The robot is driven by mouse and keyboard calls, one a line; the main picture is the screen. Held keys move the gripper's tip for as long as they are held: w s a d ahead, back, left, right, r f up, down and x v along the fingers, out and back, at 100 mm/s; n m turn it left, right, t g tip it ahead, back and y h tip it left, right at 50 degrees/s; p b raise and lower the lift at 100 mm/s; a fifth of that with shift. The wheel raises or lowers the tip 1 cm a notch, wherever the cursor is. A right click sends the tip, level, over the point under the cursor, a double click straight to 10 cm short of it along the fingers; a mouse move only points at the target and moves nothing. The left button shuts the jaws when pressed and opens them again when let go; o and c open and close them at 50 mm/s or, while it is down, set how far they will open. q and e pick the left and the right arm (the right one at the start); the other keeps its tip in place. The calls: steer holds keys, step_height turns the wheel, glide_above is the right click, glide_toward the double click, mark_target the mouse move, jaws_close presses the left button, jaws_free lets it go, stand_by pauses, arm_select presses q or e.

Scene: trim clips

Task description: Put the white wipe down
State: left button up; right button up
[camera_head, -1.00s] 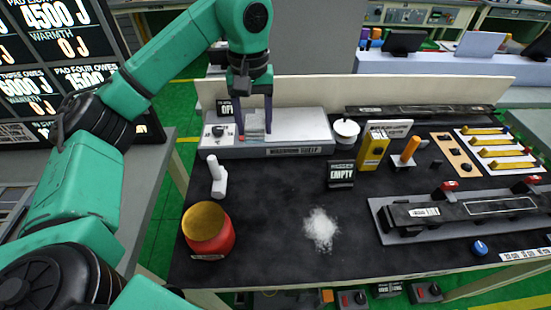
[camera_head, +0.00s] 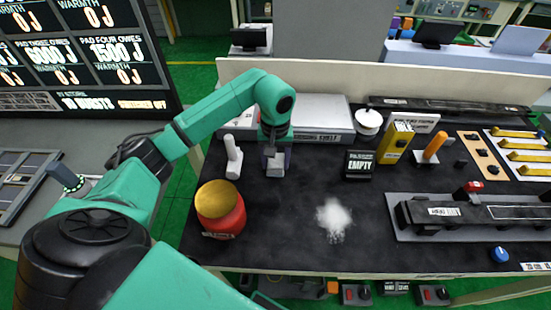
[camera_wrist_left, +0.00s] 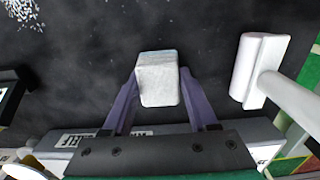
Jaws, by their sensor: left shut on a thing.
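The white wipe (camera_wrist_left: 158,80) is a small pale block between the two purple fingers of my left gripper (camera_wrist_left: 156,92) in the left wrist view. In the head view, the wipe (camera_head: 275,170) is low over the black mat (camera_head: 290,240), in front of the warming shelf. My left gripper (camera_head: 275,160) is shut on it, pointing down. I cannot tell whether the wipe touches the mat. My right gripper is not in view.
A white handled tool (camera_head: 233,157) stands close left of the gripper, and a red pot (camera_head: 220,210) nearer. A white powder pile (camera_head: 333,216) lies to the right. The warming shelf (camera_head: 320,118) is behind; an "EMPTY" sign (camera_head: 360,165) stands right. The mat between is clear.

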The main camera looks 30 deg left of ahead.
mark_target(276, 159)
arm_select(q)
steer(key=shift+w+f, duration=0.1)
steer(key=shift+w, duration=0.05)
steer(key=o, duration=1.2)
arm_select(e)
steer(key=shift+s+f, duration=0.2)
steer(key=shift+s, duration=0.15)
arm_select(q)
steer(key=shift+r, duration=0.4)
step_height(276, 159, up, 6)
steer(key=shift+f+b, duration=0.2)
steer(key=shift+b, duration=0.8)
step_height(276, 159, up, 6)
steer(key=shift+f+p, duration=0.1)
steer(key=shift+p, duration=0.3)
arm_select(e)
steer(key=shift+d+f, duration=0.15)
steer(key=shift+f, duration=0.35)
